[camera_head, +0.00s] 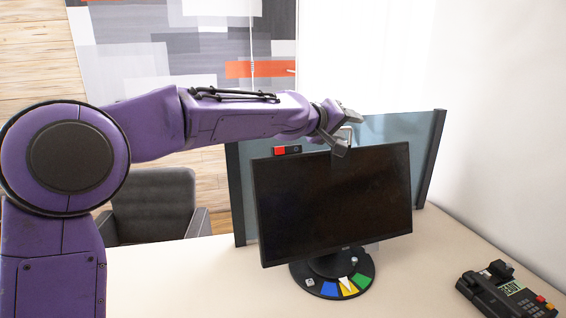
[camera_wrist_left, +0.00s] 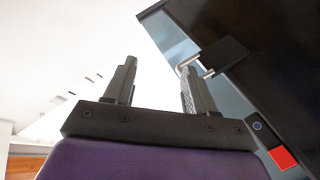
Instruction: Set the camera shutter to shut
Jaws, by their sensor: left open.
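The camera (camera_head: 294,149) is a small dark block on the top edge of the monitor (camera_head: 335,205), near its left corner. Its red shutter (camera_head: 280,151) sits at the left, beside the lens. In the left wrist view the red shutter (camera_wrist_left: 283,158) is at lower right, and the round bluish lens (camera_wrist_left: 257,126) shows uncovered beside it. My left gripper (camera_head: 346,132) is open, above the monitor's top edge and to the right of the camera. Its two fingers (camera_wrist_left: 158,70) are apart with nothing between them. My right gripper is not in view.
A metal loop (camera_wrist_left: 190,68) with a black plate is close to my left gripper's right finger; contact is unclear. A blue-grey divider (camera_head: 380,128) stands behind the monitor. A phone (camera_head: 505,292) is on the desk (camera_head: 440,255) at right. A chair (camera_head: 153,200) is at left.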

